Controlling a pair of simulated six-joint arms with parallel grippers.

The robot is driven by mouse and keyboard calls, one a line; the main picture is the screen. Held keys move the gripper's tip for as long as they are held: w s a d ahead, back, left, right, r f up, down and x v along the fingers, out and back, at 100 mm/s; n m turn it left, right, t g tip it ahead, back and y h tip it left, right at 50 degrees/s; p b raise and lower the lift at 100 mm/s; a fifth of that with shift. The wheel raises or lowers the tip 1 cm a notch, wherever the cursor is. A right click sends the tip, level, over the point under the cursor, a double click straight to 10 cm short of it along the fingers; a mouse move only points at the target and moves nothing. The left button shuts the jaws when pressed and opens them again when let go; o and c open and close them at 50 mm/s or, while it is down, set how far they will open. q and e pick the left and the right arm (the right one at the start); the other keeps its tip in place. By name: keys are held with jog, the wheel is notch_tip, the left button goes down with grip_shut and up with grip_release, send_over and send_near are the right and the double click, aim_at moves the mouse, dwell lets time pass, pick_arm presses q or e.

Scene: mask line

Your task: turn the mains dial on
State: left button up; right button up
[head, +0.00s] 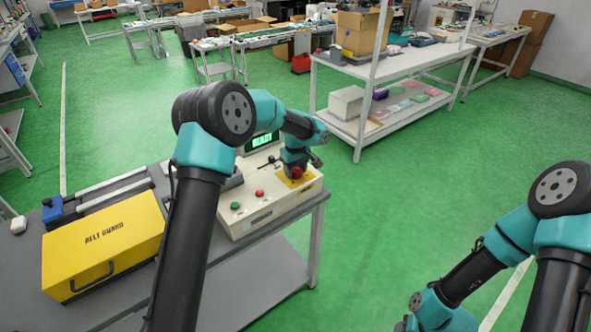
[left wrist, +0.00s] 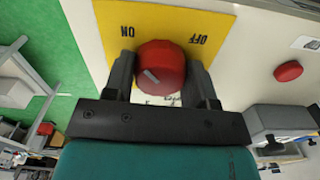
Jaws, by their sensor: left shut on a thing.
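The red mains dial (left wrist: 160,68) sits on a yellow plate (left wrist: 165,18) marked ON and OFF. A short pale pointer mark shows on its face; I cannot tell surely which label it points to. My left gripper (left wrist: 162,80) has one finger on each side of the dial and is shut on it. In the head view the dial (head: 297,173) is partly covered by my left gripper (head: 296,165) above the right end of the cream control box (head: 262,213). My right arm shows at the lower right; its gripper is out of frame.
The box carries a green button (head: 235,206), a red button (head: 260,193), a small lever and a lit green display (head: 262,141). A yellow belt guard (head: 105,245) stands on the grey bench (head: 250,243) to the left. Green floor is clear right of the bench.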

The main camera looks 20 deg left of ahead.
aim_at(295, 168)
pick_arm(q)
jog(key=shift+n, duration=0.5)
jog(key=o, duration=0.9)
jog(key=shift+r, duration=0.1)
notch_tip(295, 168, up, 17)
jog(key=shift+r, duration=0.15)
dwell(0.4)
